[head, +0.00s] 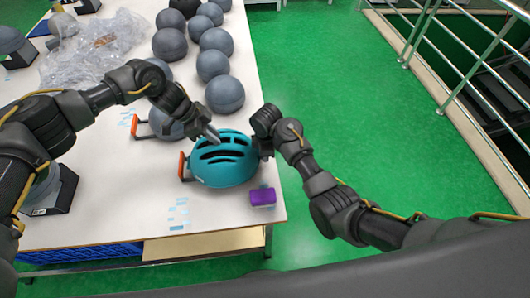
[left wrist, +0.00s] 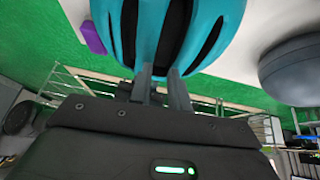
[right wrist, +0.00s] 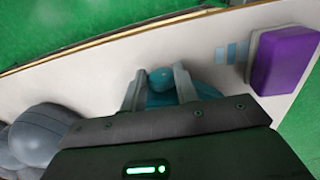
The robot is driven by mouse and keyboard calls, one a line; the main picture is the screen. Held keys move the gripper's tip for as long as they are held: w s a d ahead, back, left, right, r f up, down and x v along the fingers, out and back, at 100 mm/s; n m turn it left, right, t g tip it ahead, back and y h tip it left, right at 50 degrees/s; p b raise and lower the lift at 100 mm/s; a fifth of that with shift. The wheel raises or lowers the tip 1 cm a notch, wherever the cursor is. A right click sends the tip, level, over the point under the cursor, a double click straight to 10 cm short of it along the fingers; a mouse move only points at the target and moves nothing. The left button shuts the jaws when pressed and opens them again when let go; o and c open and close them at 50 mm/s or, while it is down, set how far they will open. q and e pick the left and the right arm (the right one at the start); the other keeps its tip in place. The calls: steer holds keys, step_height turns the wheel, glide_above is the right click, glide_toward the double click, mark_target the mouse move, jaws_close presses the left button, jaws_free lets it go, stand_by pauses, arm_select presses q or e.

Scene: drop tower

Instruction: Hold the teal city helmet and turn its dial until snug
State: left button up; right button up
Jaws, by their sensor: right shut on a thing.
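The teal helmet (head: 225,172) sits near the table's right edge, with dark vents on top. It fills the top of the left wrist view (left wrist: 163,22). My left gripper (head: 212,136) points down at the helmet's far top edge. Its two fingers (left wrist: 159,74) have a narrow gap between them, with their tips against or very near the shell. My right gripper (right wrist: 159,75) reaches in from the helmet's right side. Its fingers are shut on a round light-teal dial (right wrist: 160,78). In the head view the helmet and wrist hide this grip.
A purple block (head: 262,197) lies near the table corner, by light-blue marks (head: 179,214). Several grey domes (head: 225,94) and clear plastic wrap (head: 95,50) cover the far part of the white table (head: 105,215). An orange-red handle (head: 182,166) is beside the helmet. Green floor lies right.

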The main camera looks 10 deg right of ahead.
steer(key=shift+w+d+f+g, duration=0.1)
steer(key=shift+f+g, duration=0.05)
steer(key=shift+g, duration=0.9)
steer(key=shift+w+d+f+g, duration=0.1)
steer(key=shift+g, duration=0.95)
steer(key=shift+a, duration=0.1)
steer(key=o, duration=1)
steer(key=shift+r, duration=0.15)
steer(key=shift+w+r, duration=0.15)
steer(key=shift+r, duration=0.2)
steer(key=v, duration=0.6)
steer(key=shift+r, duration=0.4)
steer(key=shift+f, duration=0.1)
